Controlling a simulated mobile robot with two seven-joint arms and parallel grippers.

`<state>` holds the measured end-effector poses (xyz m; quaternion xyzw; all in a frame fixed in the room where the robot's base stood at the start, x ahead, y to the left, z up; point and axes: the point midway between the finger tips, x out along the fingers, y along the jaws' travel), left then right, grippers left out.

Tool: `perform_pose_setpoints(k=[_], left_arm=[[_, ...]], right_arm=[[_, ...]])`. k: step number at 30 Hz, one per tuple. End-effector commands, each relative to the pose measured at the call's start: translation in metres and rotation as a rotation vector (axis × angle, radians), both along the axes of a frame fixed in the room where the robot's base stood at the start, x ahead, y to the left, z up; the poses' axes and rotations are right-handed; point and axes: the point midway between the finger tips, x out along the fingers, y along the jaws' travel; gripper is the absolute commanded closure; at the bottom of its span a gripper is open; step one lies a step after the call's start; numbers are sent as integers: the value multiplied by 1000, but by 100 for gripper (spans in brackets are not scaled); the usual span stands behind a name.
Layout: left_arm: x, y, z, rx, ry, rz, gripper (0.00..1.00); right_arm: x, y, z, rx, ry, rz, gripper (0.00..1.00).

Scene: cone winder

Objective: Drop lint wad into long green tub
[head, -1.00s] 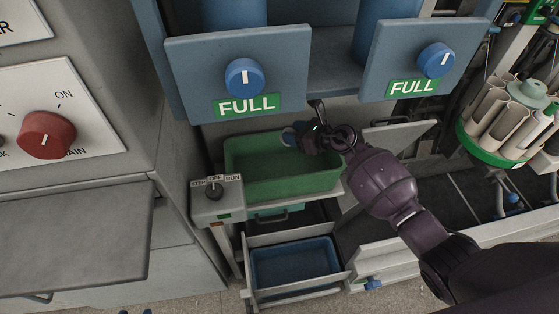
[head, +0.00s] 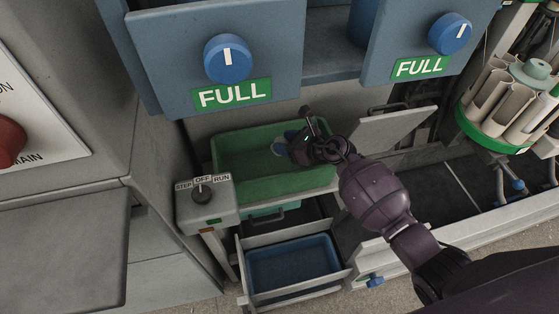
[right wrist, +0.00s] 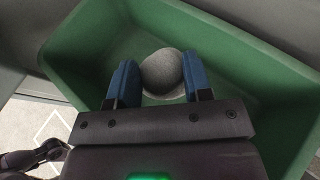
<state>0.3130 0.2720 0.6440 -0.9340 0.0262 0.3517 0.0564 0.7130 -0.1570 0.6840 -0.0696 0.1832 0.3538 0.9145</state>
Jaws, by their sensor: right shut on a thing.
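The long green tub (head: 232,188) stands in the middle of the head view, below the left FULL panel. My right gripper (head: 280,147) is over the tub's inside, and its fingers point into it. In the right wrist view the lint wad (right wrist: 163,73), a grey rounded lump, sits between the two blue fingertips (right wrist: 162,85). The gripper is shut on it. The tub's green walls (right wrist: 75,45) surround the wad in that view.
A control box (head: 206,203) with a STEP/OFF/RUN knob stands at the tub's left front corner. A blue tray (head: 292,265) sits in a drawer below. Two blue-knobbed FULL panels (head: 217,55) hang above. A grey open flap (head: 396,130) is to the right.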

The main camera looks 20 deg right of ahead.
Motion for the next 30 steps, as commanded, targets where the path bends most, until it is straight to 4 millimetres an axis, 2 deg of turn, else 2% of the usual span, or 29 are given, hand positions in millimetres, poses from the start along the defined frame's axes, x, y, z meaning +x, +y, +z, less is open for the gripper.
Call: perform_pose_setpoints(k=[5,6,12,23,30], left_arm=[[1,0,2,1,-3,0,57],[1,0,2,0,-4,0,57],[1,0,2,0,-4,0,57],[3,0,5,0,-12,0,57],[10,-1,20,-3,-43,-2,57]], right_arm=[[1,0,3,0,-4,0,76],[1,0,3,0,-4,0,53],[1,0,2,0,-3,0,25],[-3,-4,5,-3,-4,0,25],[-27,-28,22,-6,-9,-1,25]])
